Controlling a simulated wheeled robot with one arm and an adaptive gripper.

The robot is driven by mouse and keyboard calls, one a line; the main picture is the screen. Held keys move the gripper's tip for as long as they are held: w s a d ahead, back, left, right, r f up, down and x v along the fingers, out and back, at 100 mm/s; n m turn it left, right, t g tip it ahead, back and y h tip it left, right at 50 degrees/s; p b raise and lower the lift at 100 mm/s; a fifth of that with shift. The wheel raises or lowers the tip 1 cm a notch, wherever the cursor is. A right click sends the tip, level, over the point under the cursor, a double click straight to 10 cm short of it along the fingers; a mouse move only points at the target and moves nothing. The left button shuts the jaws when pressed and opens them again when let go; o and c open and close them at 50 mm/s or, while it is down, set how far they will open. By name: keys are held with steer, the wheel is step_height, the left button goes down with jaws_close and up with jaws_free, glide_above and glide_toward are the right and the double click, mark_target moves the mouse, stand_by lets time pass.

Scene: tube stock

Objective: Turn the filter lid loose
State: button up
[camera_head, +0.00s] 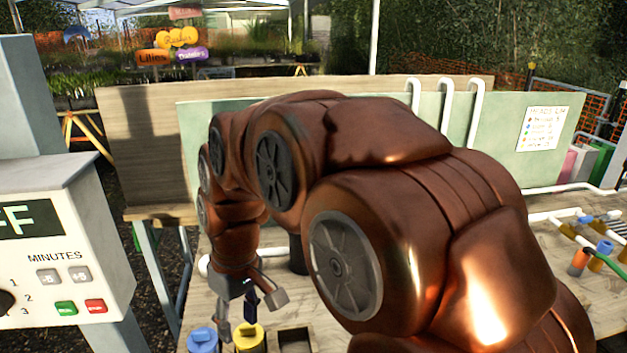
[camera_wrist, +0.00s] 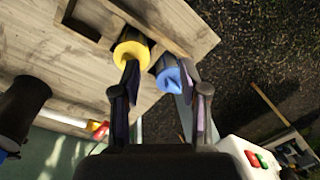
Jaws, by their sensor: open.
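No part is marked as the filter lid, so I cannot tell which piece it is. A dark cylinder (camera_head: 297,255) stands behind my gripper, mostly hidden by my arm; a dark cylinder (camera_wrist: 25,105) joined to a white pipe also shows at the left of the wrist view. My gripper (camera_head: 247,308) points down near the table's left end, above a blue cap (camera_head: 202,338) and a yellow cap (camera_head: 249,338). In the wrist view its open fingers (camera_wrist: 160,88) reach toward the yellow cap (camera_wrist: 132,50) and the blue cap (camera_wrist: 170,78). I see nothing held.
A square recess (camera_head: 295,341) lies right of the yellow cap. A white control box (camera_head: 70,245) with buttons stands close at the left. White pipes (camera_head: 447,105) rise along a green panel (camera_head: 530,160). Pipes and small fittings (camera_head: 578,262) fill the table's right side.

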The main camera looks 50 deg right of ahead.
steer(key=w+d+r+t, duration=0.2)
steer(key=w+d+r, duration=0.3)
steer(key=w+d, duration=0.65)
steer(key=d+r, duration=0.1)
steer(key=d, duration=0.6)
steer(key=d+r+t+p, duration=0.1)
steer(key=d, duration=0.6)
steer(key=w+d+r+t, duration=0.1)
steer(key=d, duration=0.6)
steer(key=shift+d+h+p, duration=0.25)
steer(key=shift+h+p, duration=0.1)
steer(key=shift+h, duration=0.05)
steer(key=shift+w+d+f, duration=0.1)
steer(key=shift+d, duration=0.05)
steer(key=shift+t, duration=0.3)
steer(key=shift+p+x, duration=1.2)
steer(key=shift+x, duration=2.5)
jaws_close()
